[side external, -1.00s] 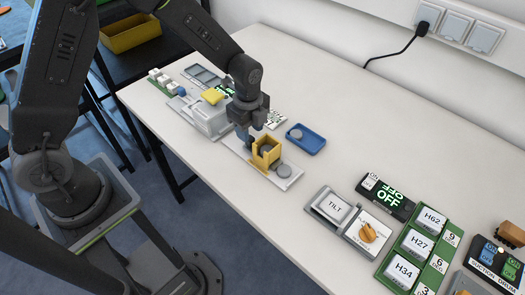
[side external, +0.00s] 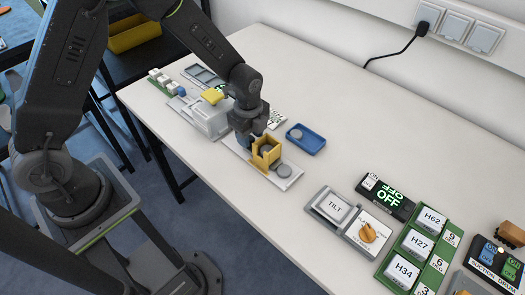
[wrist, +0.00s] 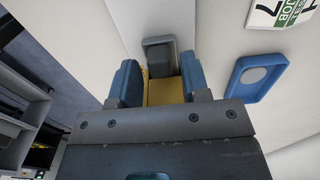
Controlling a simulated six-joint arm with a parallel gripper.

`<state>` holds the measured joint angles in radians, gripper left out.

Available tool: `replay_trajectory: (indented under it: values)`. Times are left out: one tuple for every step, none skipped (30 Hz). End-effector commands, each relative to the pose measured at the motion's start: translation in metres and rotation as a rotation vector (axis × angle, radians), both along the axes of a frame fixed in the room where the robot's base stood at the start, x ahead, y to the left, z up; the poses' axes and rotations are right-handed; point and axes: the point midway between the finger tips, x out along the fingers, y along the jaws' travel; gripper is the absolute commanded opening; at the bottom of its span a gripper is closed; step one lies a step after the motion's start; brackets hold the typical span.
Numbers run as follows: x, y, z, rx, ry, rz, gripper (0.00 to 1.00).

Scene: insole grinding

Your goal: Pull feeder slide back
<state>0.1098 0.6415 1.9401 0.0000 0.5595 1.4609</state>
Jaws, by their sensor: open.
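The feeder is a pale grey base plate (side external: 283,184) with a yellow box-shaped hopper (side external: 265,154) on it. My gripper (side external: 244,140) is low at the hopper's left side and covers that end of the feeder. In the wrist view its two blue fingers (wrist: 158,84) are apart, with the yellow hopper (wrist: 166,93) and a dark grey block (wrist: 160,56) showing between them. Whether a finger touches either is unclear. The slide itself is not clearly visible.
A blue tray (side external: 305,140) with a grey disc stands just right of the feeder. A light grey machine with a yellow top (side external: 213,95) is close behind my gripper. The TILT switch panel (side external: 335,207) is at the front right, with clear table between.

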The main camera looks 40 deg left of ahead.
Motion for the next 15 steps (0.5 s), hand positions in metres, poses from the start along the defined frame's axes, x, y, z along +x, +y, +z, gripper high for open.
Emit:
replay_trajectory:
  values:
    - [0.0,0.0,-0.002,0.0,0.0,0.0,0.43]
    - [0.0,0.0,-0.002,0.0,0.001,0.0,0.43]
    - [0.0,0.0,-0.003,0.0,0.001,0.0,0.43]
    - [0.0,0.0,-0.004,0.0,0.001,0.0,0.43]
    - [0.0,0.0,-0.005,0.0,0.001,0.0,0.43]
    - [0.0,0.0,-0.006,0.0,0.002,0.0,0.43]
    - [0.0,0.0,-0.006,0.0,0.002,0.0,0.43]
    - [0.0,0.0,-0.007,0.0,0.002,0.0,0.43]
    - [0.0,0.0,-0.008,0.0,0.002,0.0,0.43]
    - [0.0,0.0,-0.009,0.0,0.001,0.0,0.43]
    - [0.0,0.0,-0.009,0.0,0.001,0.0,0.43]
    - [0.0,0.0,-0.01,0.0,0.001,0.0,0.43]
    - [0.0,0.0,-0.011,0.0,0.001,0.0,0.43]
    - [0.0,0.0,-0.012,0.0,0.0,0.0,0.43]
    - [0.0,0.0,-0.013,0.0,0.0,0.0,0.43]
